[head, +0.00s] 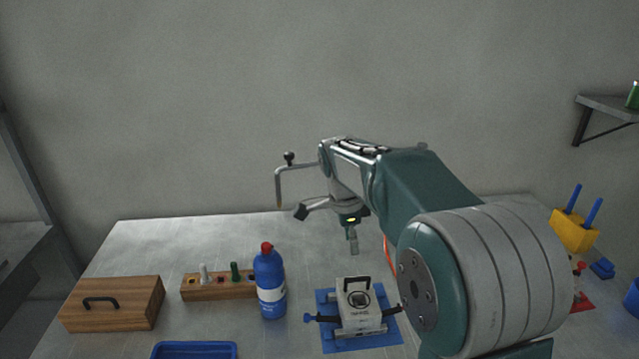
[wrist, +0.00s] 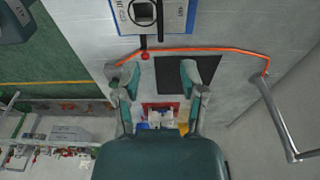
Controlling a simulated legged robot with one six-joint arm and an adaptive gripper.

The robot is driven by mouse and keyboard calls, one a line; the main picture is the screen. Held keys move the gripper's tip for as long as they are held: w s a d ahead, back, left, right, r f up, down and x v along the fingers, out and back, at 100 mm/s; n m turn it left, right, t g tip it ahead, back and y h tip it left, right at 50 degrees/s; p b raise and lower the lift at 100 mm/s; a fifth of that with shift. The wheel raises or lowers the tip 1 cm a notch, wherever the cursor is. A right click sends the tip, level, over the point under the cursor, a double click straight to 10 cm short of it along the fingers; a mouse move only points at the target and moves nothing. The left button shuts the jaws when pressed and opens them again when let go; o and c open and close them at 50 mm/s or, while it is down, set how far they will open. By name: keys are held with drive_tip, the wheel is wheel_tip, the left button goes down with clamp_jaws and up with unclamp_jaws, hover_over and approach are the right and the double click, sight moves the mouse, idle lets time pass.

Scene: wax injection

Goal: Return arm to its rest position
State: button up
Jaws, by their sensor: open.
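My arm reaches out over the table in the head view, bent at the elbow, with my gripper (head: 328,226) hanging above the tabletop behind the white mould block. Its fingers are spread and nothing is between them. In the wrist view the two fingers of my gripper (wrist: 160,82) are also apart and empty, over the table and a dark rectangle (wrist: 188,74). The white mould block (head: 358,303) with a black handle sits on a blue base plate (head: 388,338), apart from the gripper.
A blue bottle (head: 270,287) with a red cap stands left of the mould. A wooden rack (head: 218,290), wooden box (head: 112,303) and blue tray (head: 195,350) are further left. A bent metal pipe (head: 283,168) rises close to my gripper. An orange cable (wrist: 205,50) crosses the table.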

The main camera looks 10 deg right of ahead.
drive_tip(key=s+d+r+n+t+y, duration=0.1)
drive_tip(key=s+n+t, duration=0.4)
drive_tip(key=s+n, duration=1.2)
drive_tip(key=s+r, duration=0.1)
drive_tip(key=s, duration=0.9)
drive_tip(key=shift+d+r+n+t+y, duration=0.2)
drive_tip(key=shift+d+n+t+y, duration=0.2)
